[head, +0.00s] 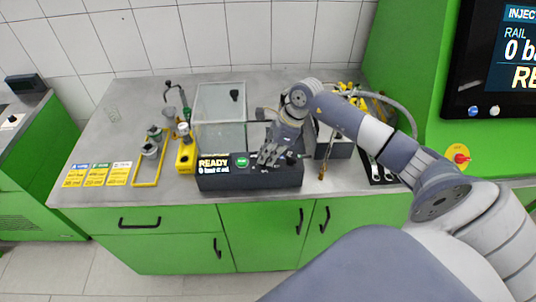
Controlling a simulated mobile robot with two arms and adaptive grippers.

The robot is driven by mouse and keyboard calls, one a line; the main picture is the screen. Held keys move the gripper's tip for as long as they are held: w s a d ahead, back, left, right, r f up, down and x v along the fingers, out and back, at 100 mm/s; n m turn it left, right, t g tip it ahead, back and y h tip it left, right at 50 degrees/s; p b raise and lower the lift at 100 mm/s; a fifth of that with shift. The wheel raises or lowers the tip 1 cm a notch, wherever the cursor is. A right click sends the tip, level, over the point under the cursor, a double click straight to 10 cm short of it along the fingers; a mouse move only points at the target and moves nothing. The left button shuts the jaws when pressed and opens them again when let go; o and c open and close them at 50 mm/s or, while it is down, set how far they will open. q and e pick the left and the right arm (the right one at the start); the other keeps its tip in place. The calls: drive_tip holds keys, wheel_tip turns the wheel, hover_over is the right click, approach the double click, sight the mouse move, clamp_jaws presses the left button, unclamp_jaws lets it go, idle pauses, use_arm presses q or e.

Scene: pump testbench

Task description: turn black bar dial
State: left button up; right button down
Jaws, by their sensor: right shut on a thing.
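A dark grey test unit (222,181) stands at the front edge of the steel bench, with a lit READY display (213,165) and a round green button (242,162). My right gripper (266,160) reaches down from behind onto the top of this unit, right of the green button. Its fingers are closed on a small part there, which looks like the black bar dial, though the fingers hide most of it. A black round knob (291,158) sits just right of the fingers. My left gripper is not in view.
A clear tank (219,107) stands behind the unit. A yellow holder (186,156) and a yellow frame (149,181) are to its left, with label cards (97,174) farther left. Wrenches (381,173) lie on the right. The bench's back left is mostly free.

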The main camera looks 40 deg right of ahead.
drive_tip(key=m+b, duration=0.2)
drive_tip(key=m+t+h+b, duration=0.1)
drive_tip(key=m+b, duration=0.1)
drive_tip(key=m, duration=0.1)
drive_tip(key=shift+s+a+f+t, duration=0.1)
drive_tip(key=shift+a+f+t, duration=0.1)
drive_tip(key=shift+t, duration=0.1)
drive_tip(key=m+h+b, duration=0.1)
drive_tip(key=m+b, duration=0.2)
drive_tip(key=m, duration=0.1)
drive_tip(key=m+h+b, duration=0.1)
drive_tip(key=m+b, duration=0.1)
drive_tip(key=shift+a+r+t+h+b, duration=0.15)
drive_tip(key=shift+a+t+h+b, duration=0.15)
drive_tip(key=m+h+b, duration=0.1)
drive_tip(key=m, duration=0.2)
drive_tip(key=shift+a+b, duration=0.15)
drive_tip(key=shift+b, duration=0.25)
drive_tip(key=shift+r+m+h+b, duration=0.15)
drive_tip(key=shift+m+h+b, duration=0.55)
drive_tip(key=shift+m, duration=0.9)
drive_tip(key=shift+r, duration=0.1)
drive_tip(key=c, duration=1.7)
unclamp_jaws()
drive_tip(key=shift+o, duration=0.2)
